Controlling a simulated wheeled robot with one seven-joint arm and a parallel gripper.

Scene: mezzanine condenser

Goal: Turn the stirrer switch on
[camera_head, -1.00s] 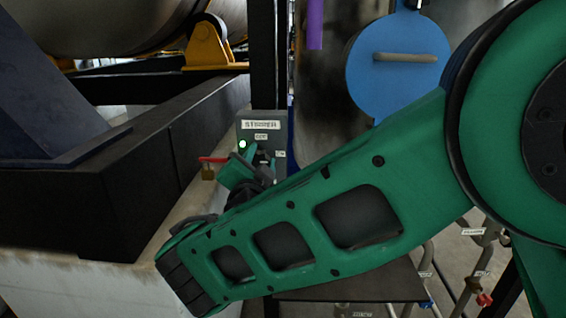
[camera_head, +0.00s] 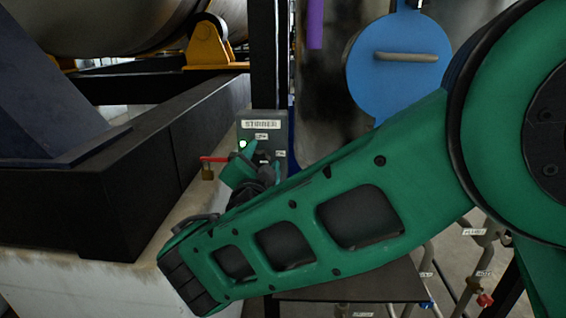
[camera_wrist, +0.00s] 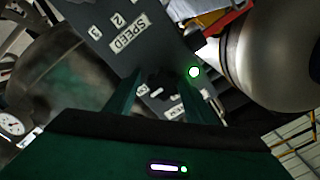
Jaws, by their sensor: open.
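The grey stirrer panel (camera_head: 277,142) is on a post in the head view, under a "STIRRER" label (camera_head: 261,124). A green-white lamp (camera_head: 243,144) glows on its left side; it also shows lit in the wrist view (camera_wrist: 194,72). My gripper (camera_head: 250,165) is in front of the panel and hides its middle and lower part. In the wrist view my open gripper (camera_wrist: 160,95) has its two green fingers either side of a dark switch knob (camera_wrist: 159,80). I cannot tell whether they touch it, and its setting is unclear.
A "SPEED" label (camera_wrist: 128,33) and numbers are on the panel beyond the switch. A red lever with a padlock (camera_head: 208,172) is just left of my gripper. A black beam (camera_head: 140,165) runs along the left; a blue round cover (camera_head: 398,75) is behind my arm.

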